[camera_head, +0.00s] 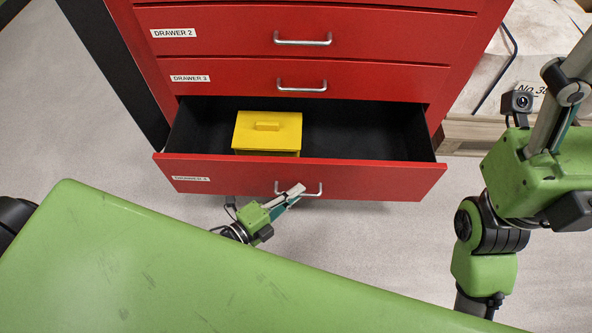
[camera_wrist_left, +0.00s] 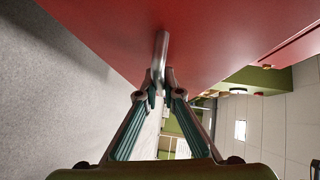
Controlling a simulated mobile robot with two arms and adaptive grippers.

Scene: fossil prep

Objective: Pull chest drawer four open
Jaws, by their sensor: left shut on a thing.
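Chest drawer four (camera_head: 380,181) is the lowest drawer in view on the red chest (camera_head: 235,42). It stands well open, with its black inside showing. Its label is small and partly blurred. My left gripper (camera_head: 293,193) is shut on its silver handle (camera_head: 320,190). In the left wrist view, the left gripper's fingertips (camera_wrist_left: 160,80) close around the handle bar (camera_wrist_left: 161,52) below the red front. My right gripper (camera_head: 566,95) is at the right edge, away from the chest; its fingertips are cut off, so its opening is unclear.
A yellow lidded box (camera_head: 267,130) sits inside the open drawer. Drawer 2 (camera_head: 225,33) and drawer 3 (camera_head: 225,75) are shut above it. A wooden pallet (camera_head: 470,135) with a pale, wrapped block (camera_head: 535,40) stands right of the chest. Grey floor (camera_head: 385,250) is clear before the drawer.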

